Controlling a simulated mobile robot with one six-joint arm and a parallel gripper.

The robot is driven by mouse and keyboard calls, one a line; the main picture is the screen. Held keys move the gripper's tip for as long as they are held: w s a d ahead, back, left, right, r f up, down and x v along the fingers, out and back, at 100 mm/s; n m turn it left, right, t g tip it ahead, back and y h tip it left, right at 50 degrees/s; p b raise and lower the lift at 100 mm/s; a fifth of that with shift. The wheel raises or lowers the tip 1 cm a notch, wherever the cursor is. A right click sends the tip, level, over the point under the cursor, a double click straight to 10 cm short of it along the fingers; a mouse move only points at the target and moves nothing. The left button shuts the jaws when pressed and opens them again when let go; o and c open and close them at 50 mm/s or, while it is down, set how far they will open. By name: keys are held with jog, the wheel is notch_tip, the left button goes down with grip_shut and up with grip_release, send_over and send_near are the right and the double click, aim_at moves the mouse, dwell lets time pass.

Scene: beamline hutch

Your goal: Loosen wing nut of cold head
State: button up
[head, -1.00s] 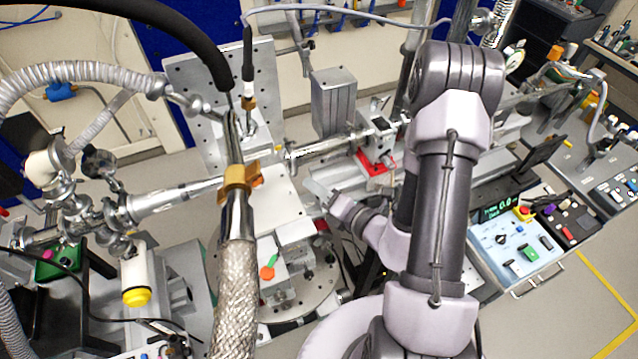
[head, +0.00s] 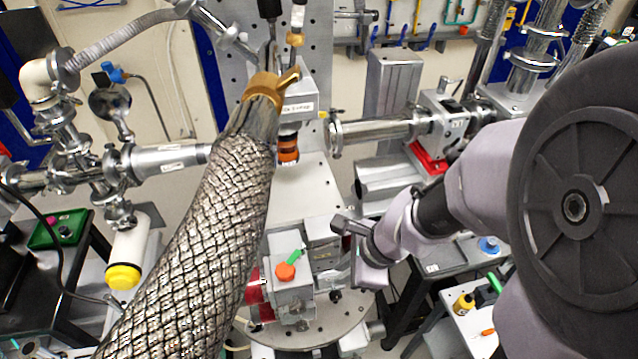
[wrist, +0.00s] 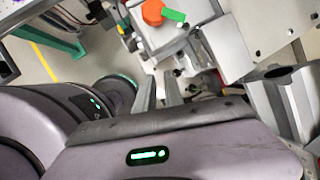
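A brass clamp with a wing nut (head: 289,78) sits at the upper end of a thick braided metal hose (head: 205,215) in the head view. The cold head itself I cannot make out for certain; a grey block with a label (head: 297,108) stands behind the clamp. My gripper (head: 347,250) is lower and to the right of the wing nut, well apart from it, beside a small stage. In the wrist view my gripper (wrist: 160,84) shows two grey fingers with a gap between them and nothing held. The wing nut does not show in the wrist view.
An orange knob with a green lever (head: 286,271) tops the small stage near my gripper; the orange knob also shows in the wrist view (wrist: 153,12). A beam pipe (head: 375,131) crosses behind. The braided hose fills the left foreground. A yellow-capped cylinder (head: 124,274) stands at left.

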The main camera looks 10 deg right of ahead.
jog(key=w+d+r+n+t+h+b, duration=0.3)
jog(key=w+d+n+t+h+b, duration=0.15)
jog(key=w+t+b, duration=0.35)
jog(key=a+r+n+t+y+b, duration=0.1)
jog(key=a+r+n+t+b, duration=0.15)
jog(key=r, duration=0.45)
jog(key=a+r+n+t+b, duration=0.2)
jog(key=r+t+b, duration=0.15)
jog(key=r, duration=0.35)
jog(key=w+p, duration=1.7)
jog(key=p, duration=0.2)
jog(key=shift+d+t, duration=0.15)
jog(key=shift+t, duration=0.15)
jog(key=shift+r, duration=0.1)
grip_shut()
